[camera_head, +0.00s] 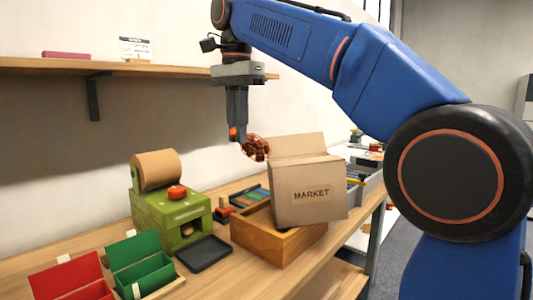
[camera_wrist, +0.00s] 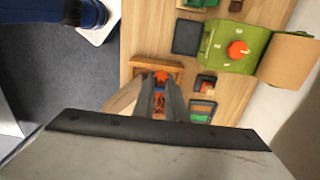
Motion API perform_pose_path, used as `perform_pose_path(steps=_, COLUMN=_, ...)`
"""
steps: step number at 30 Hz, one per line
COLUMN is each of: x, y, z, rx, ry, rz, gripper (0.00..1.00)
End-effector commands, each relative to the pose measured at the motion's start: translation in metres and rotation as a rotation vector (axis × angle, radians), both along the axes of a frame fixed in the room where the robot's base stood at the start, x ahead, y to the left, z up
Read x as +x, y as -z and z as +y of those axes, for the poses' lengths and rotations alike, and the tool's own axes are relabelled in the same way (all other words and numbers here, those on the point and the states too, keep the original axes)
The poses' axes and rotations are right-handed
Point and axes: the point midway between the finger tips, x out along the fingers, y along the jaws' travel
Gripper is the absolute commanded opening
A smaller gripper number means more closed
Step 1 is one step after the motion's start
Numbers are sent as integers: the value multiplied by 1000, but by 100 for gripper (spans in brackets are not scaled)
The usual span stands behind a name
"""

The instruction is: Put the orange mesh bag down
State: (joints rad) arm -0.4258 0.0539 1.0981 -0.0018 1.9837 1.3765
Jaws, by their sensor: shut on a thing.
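My gripper (camera_head: 238,128) points down and is shut on the orange mesh bag (camera_head: 256,149), which looks full of brown chestnuts. The bag hangs tilted to the right of the fingertips, in the air above the bench and just left of the open cardboard box marked MARKET (camera_head: 310,194). In the wrist view the orange of the bag (camera_wrist: 161,77) shows at the fingertips, and the fingers hide part of it. The box stands in or against a wooden tray (camera_head: 262,240); its exact seat is hidden.
A green machine (camera_head: 170,218) with a brown roll and red button stands left of the tray. A dark square pan (camera_head: 203,253) lies in front of it. Red (camera_head: 72,280) and green (camera_head: 140,262) open boxes stand at the front left. A shelf (camera_head: 100,67) runs along the wall.

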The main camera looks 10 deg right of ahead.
Motion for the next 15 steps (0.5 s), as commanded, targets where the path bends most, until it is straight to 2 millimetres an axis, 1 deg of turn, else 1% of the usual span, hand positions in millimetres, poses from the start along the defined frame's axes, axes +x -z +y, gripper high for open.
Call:
perform_pose_path(steps=1, x=7, y=0, z=-9, rx=-1, ry=4, rz=1, gripper=0)
perform_pose_path(steps=6, x=25, y=0, z=-35, rx=0, ry=4, rz=0, gripper=0)
perform_pose_path(steps=15, x=49, y=0, z=-67, rx=0, ry=3, rz=0, gripper=0)
